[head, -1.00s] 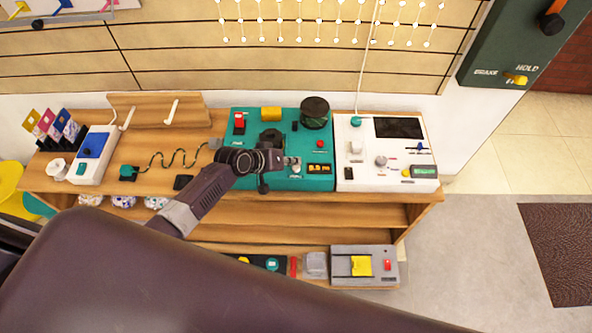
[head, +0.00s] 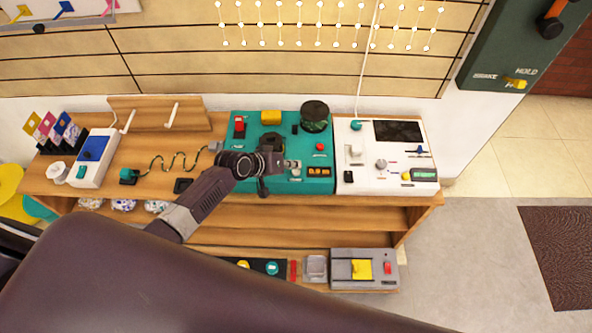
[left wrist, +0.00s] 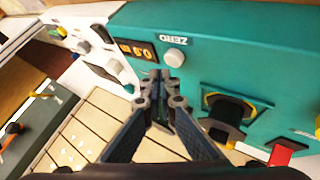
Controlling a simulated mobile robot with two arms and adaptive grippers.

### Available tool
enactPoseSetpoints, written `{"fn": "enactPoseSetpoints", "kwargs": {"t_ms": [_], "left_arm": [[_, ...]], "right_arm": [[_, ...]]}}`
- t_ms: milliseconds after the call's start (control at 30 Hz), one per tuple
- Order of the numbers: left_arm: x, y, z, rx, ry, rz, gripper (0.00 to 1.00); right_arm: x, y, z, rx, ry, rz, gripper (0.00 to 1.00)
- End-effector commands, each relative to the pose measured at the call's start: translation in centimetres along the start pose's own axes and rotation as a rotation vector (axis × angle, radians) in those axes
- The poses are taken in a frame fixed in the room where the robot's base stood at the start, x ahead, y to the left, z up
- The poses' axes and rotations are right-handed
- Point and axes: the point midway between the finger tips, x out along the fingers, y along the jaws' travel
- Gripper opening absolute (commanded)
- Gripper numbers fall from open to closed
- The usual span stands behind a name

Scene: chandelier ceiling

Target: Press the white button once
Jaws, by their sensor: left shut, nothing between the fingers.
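The white button (left wrist: 175,57) is a round knob-like cap on the front of the teal console, below the word ZERO in the left wrist view. An orange-digit display (left wrist: 137,49) sits beside it. My left gripper (left wrist: 160,76) is shut and empty, its fingertips just short of the button in that view. I cannot tell whether they touch it. In the head view the left gripper (head: 293,164) is over the front part of the teal console (head: 314,186), left of the display. The button is hard to make out there. My right gripper is not in view.
A white console (head: 400,187) with a dark screen stands directly right of the teal one. A grey box (head: 345,282) sits on the lower shelf.

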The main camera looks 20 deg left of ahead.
Motion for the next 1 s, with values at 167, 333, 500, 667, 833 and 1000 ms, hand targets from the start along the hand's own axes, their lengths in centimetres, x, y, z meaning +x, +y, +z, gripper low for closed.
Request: {"fn": "enactPoseSetpoints", "kwargs": {"t_ms": [167,333,500,667,833,1000], "left_arm": [[0.00,-0.01,0.00,0.000,0.000,0.000,0.00],[0.07,-0.07,0.06,0.000,0.000,0.000,0.00],[0.50,-0.37,0.37,0.000,0.000,0.000,0.00],[0.59,-0.43,0.43,0.000,0.000,0.000,0.00],[0.57,-0.41,0.41,0.000,0.000,0.000,0.00],[0.63,-0.46,0.46,0.000,0.000,0.000,0.00]], "right_arm": [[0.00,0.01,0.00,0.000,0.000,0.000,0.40],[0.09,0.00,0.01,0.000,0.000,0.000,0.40],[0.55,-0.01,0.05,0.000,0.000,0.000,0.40],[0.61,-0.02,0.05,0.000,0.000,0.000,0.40],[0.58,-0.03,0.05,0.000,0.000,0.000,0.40],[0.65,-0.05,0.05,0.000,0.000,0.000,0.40]]}}
